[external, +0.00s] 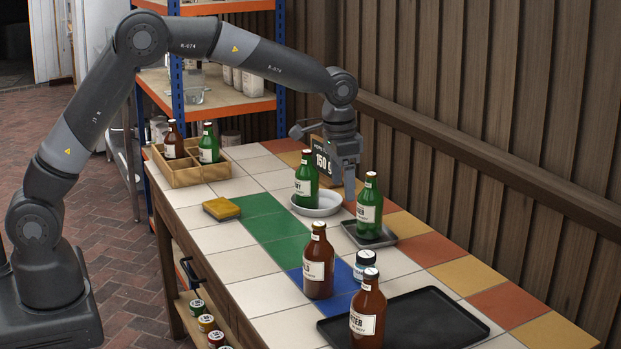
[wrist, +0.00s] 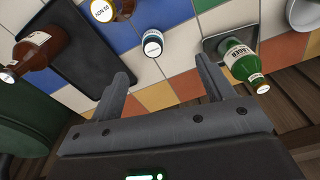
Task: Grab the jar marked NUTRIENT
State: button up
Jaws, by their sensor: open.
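A small jar (external: 364,264) with a white label stands upright on the tiled tabletop, behind the dark tray and between brown bottles and a green bottle. It also shows in the wrist view (wrist: 153,43), seen from above, ahead of my fingers. I cannot read its label in either view. My gripper (external: 347,192) is open and empty above the back of the table, near the green bottles. In the wrist view its two fingers (wrist: 163,75) are spread apart, with the jar beyond their tips and not between them.
A brown bottle (external: 318,262) stands left of the jar; another (external: 367,312) stands at the black tray (external: 425,322). A green bottle (external: 369,208) stands on a small tray, another (external: 306,180) in a white dish. Several jars (external: 206,322) sit on a lower shelf.

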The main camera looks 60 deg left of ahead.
jog(key=g, duration=0.1)
send_over(366, 254)
jog(key=f, duration=0.9)
jog(key=shift+w+a+f, duration=0.15)
jog(key=shift+w+a, duration=0.1)
jog(key=shift+a, duration=0.05)
notch_tip(366, 254, down, 6)
jog(key=shift+r, duration=0.1)
jog(key=f, duration=0.5)
jog(key=shift+s+d+f, duration=0.15)
jog(key=shift+s+d, duration=0.1)
jog(key=shift+d, duration=0.05)
jog(key=c, duration=1.1)
jog(key=shift+c, duration=0.2)
